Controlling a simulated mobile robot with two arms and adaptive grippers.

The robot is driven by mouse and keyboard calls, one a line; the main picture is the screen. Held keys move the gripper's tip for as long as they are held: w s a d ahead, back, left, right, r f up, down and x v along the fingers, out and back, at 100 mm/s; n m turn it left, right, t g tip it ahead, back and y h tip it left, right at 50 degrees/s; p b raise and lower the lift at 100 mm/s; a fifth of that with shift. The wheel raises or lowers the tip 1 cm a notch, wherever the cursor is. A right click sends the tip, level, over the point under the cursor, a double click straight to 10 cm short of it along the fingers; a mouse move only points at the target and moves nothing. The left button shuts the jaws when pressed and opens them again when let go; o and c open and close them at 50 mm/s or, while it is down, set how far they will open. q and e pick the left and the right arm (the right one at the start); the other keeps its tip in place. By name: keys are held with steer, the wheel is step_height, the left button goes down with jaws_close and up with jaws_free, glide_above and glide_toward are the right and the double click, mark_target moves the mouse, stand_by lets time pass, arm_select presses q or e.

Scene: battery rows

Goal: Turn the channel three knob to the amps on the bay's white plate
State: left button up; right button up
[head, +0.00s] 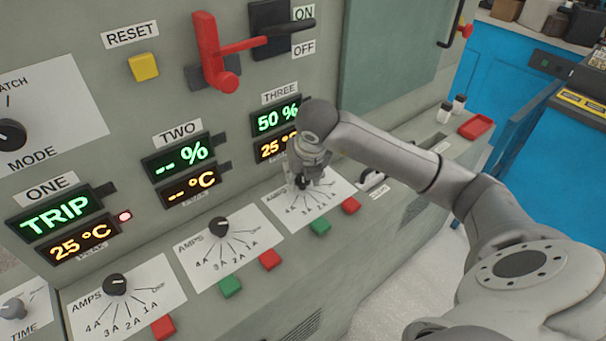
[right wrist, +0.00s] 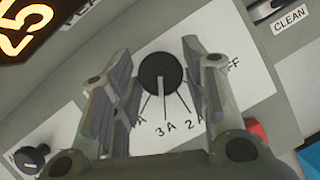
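The channel three knob (head: 302,182) is a round black knob on a white AMPS dial card (head: 330,190) below the THREE displays. In the right wrist view the knob (right wrist: 160,70) has a white pointer line directed toward the 3A mark. My right gripper (head: 305,172) is over this knob. In the right wrist view its fingers (right wrist: 160,80) stand on either side of the knob, with a narrow gap showing at each side. Small white plates under the displays, such as the one under ONE (head: 91,254), are too small to read. My left gripper is out of view.
The channel two knob (head: 219,226) and channel one knob (head: 115,285) sit to the left on their own cards. Green (head: 320,226) and red (head: 351,205) buttons lie close to card three. The THREE display (head: 276,118) reads 50 %. A red lever (head: 212,60) stands out above.

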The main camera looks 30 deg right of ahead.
steer(key=shift+o, duration=1.1)
steer(key=v, duration=1.2)
